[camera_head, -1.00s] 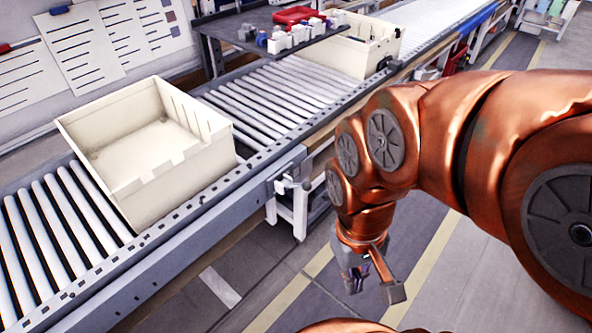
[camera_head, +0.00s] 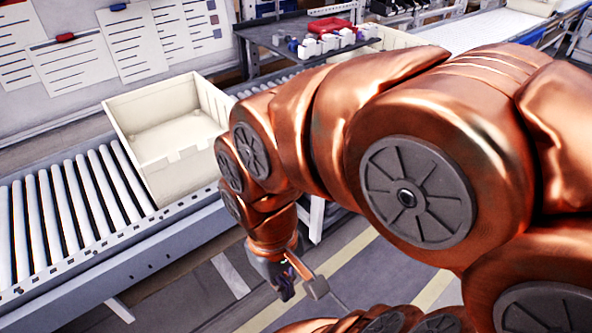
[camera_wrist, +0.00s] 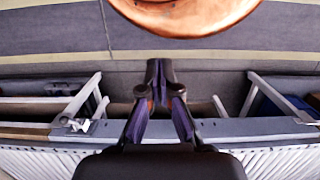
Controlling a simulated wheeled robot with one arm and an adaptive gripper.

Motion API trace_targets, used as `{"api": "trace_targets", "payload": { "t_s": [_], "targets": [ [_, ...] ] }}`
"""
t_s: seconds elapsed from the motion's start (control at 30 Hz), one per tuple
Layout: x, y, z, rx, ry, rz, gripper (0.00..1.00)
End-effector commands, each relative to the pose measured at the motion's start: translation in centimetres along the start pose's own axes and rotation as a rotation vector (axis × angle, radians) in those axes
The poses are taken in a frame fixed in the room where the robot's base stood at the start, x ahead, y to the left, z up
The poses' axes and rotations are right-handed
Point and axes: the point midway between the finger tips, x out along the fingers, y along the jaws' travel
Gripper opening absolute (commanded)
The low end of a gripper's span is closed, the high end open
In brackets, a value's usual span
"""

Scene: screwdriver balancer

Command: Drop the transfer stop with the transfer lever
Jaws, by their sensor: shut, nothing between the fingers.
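My gripper (camera_head: 286,292) hangs over the floor in front of the conveyor, below my copper arm. In the wrist view its dark fingers (camera_wrist: 158,75) are together with nothing between them. A small pale fitting (camera_wrist: 73,124) on the conveyor's side rail shows left of the fingers in the wrist view and apart from them. It may be the transfer lever, but it is too small to tell. In the head view my arm covers that stretch of rail. I cannot make out the transfer stop.
A cream tote (camera_head: 168,140) sits on the roller conveyor (camera_head: 75,205). The floor (camera_head: 350,265) in front is open.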

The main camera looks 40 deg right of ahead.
Motion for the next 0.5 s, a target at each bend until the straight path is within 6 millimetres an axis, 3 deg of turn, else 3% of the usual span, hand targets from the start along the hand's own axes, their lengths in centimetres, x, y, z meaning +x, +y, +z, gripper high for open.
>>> {"api": "trace_targets", "payload": {
  "t_s": [0.33,0.5],
  "targets": [
    [-0.2,0.1,-0.4,0.002,0.0,-0.004,0.0],
    [-1.4,0.7,-3.4,0.014,0.016,-0.027,0.0]
  ]
}}
